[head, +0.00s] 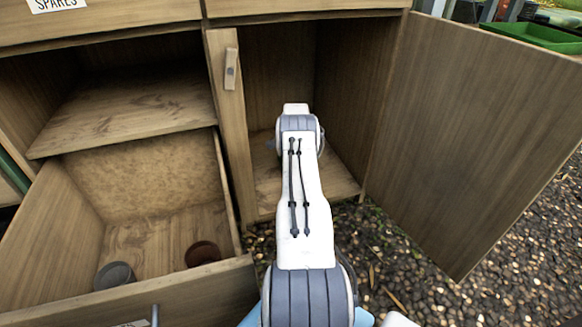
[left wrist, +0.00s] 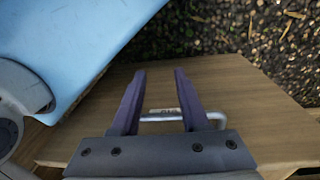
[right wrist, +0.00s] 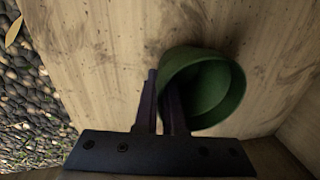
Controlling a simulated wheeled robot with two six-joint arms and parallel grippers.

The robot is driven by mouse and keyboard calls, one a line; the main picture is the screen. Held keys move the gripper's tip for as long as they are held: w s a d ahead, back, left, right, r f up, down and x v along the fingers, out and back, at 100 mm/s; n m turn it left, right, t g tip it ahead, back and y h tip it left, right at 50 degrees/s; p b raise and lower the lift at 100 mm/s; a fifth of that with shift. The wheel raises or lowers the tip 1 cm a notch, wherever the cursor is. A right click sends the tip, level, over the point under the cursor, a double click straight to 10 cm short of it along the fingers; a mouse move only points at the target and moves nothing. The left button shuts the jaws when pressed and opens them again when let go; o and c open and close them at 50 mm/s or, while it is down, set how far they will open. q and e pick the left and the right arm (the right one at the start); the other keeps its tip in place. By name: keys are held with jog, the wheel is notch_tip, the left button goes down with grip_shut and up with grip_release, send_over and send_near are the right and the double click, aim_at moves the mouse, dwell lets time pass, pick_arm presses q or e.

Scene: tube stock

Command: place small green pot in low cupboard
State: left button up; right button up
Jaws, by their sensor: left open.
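The small green pot (right wrist: 215,85) shows in the right wrist view, its open mouth facing the camera, against a wooden panel of the low cupboard (right wrist: 110,35). My right gripper (right wrist: 163,80) is nearly closed with the pot's near wall between its fingers. In the head view my right arm reaches into the open cupboard (head: 345,180) and hides the gripper and pot. Whether the pot touches the cupboard floor I cannot tell. My left gripper (left wrist: 157,75) is open in the left wrist view, its fingers over the drawer's metal handle (left wrist: 215,118).
The drawer (head: 200,295) at the left is pulled out, holding a grey pot (head: 115,275) and a brown pot (head: 202,253). The cupboard door (head: 470,130) stands wide open at the right. Gravel (head: 400,270) lies below. A green tray (head: 535,35) is at the far right.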

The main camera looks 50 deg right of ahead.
jog(key=shift+o, duration=1.2)
notch_tip(320, 180, up, 12)
jog(key=s+a+p, duration=0.1)
jog(key=p, duration=0.6)
jog(key=shift+s+r+p, duration=0.15)
jog(key=shift+p, duration=0.25)
